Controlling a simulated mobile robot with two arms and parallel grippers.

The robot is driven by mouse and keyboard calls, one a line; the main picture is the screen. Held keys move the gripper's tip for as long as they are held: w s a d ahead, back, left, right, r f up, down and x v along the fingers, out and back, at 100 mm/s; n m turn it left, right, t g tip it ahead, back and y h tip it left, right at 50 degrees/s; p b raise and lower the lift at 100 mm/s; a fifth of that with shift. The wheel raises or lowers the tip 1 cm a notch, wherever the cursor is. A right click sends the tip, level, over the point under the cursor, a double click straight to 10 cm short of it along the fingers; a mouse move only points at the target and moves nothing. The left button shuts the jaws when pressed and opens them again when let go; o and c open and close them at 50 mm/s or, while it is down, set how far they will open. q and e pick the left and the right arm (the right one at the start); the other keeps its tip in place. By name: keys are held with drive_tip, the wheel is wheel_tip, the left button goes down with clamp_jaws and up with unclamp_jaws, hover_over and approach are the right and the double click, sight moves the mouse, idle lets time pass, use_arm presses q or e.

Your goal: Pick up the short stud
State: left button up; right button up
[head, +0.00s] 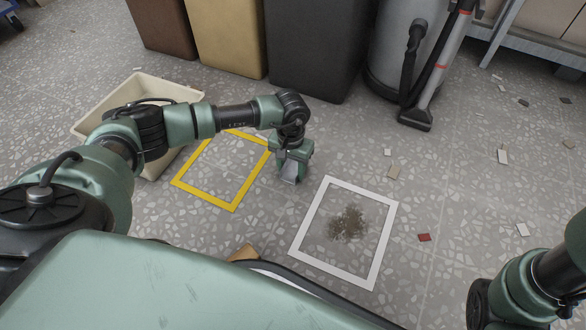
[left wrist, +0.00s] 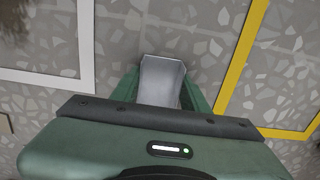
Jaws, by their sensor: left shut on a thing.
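The short stud (left wrist: 162,78) is a light grey metal channel piece. In the left wrist view it sits between the two green fingers of my left gripper (left wrist: 160,100), which is shut on it. In the head view the left gripper (head: 291,169) points down between the yellow square and the white square, with the grey stud (head: 290,179) showing at its tip. I cannot tell whether the stud touches the floor. Its lower part is hidden by the gripper body in the left wrist view. My right gripper is out of view.
A yellow floor outline (head: 207,195) is left of the gripper. A white outline (head: 308,225) around brown dirt is to its right. A cream bin (head: 152,88) stands behind the left arm. Dark and tan bins (head: 318,45) and a vacuum (head: 412,115) stand behind. Small chips (head: 424,237) lie right.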

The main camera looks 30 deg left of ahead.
sight(291, 174)
use_arm(q)
drive_tip(key=shift+r, duration=0.1)
wheel_tip(291, 174, up, 20)
drive_tip(key=p, duration=1.3)
